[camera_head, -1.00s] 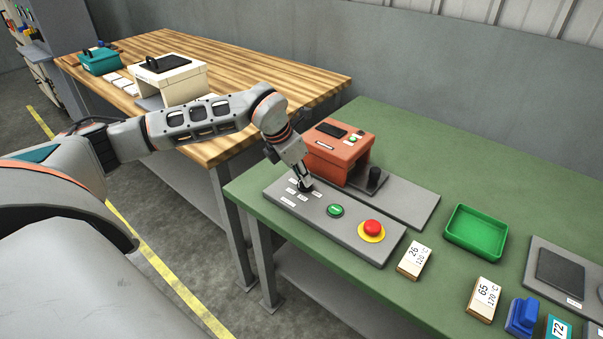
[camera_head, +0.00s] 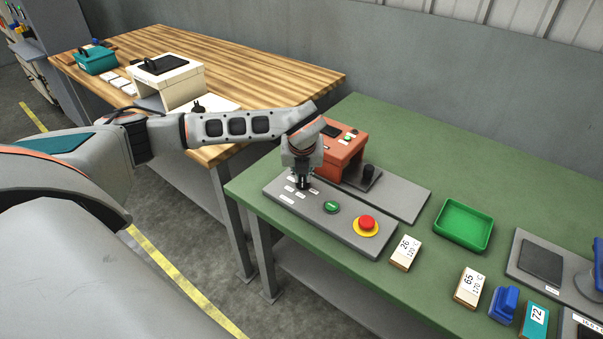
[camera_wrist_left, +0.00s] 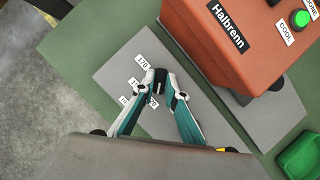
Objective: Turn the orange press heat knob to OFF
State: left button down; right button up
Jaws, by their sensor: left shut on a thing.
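The orange press (camera_head: 342,154) stands on the green table, with its orange body marked "Halbrenn" in the wrist view (camera_wrist_left: 222,45). In front of it lies a grey control panel (camera_head: 350,242) with small white labels, a green button (camera_head: 331,207) and a red button on a yellow base (camera_head: 366,223). My left gripper (camera_head: 303,184) points down at the panel's left end. In the wrist view its fingers (camera_wrist_left: 160,84) are shut on the small black heat knob (camera_wrist_left: 159,98), among the labels. A "120" label (camera_wrist_left: 142,62) is readable; the fingers partly hide others. The knob's setting cannot be read.
A green tray (camera_head: 464,225), labelled blocks (camera_head: 405,253) and a blue object (camera_head: 504,304) lie to the right. A wooden table (camera_head: 240,75) with a cream press (camera_head: 165,81) stands at the left. The green table's far side is clear.

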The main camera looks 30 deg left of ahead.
pick_arm(q)
jog(key=n+g, duration=0.1)
jog(key=n, duration=0.1)
jog(key=n+y+p, duration=0.1)
jog(key=n, duration=0.2)
jog(key=shift+w+d+n+g+y, duration=0.1)
jog(key=shift+d+n+g+y, duration=0.05)
jog(key=shift+n+g+y, duration=0.2)
jog(key=n+g+p, duration=0.1)
jog(key=n, duration=0.3)
jog(key=shift+w+g, duration=0.1)
jog(key=shift+g, duration=0.25)
jog(key=shift+n+y, duration=0.25)
jog(key=shift+n, duration=0.4)
jog(key=c, duration=2.1)
grip_release()
jog(key=shift+o, duration=0.3)
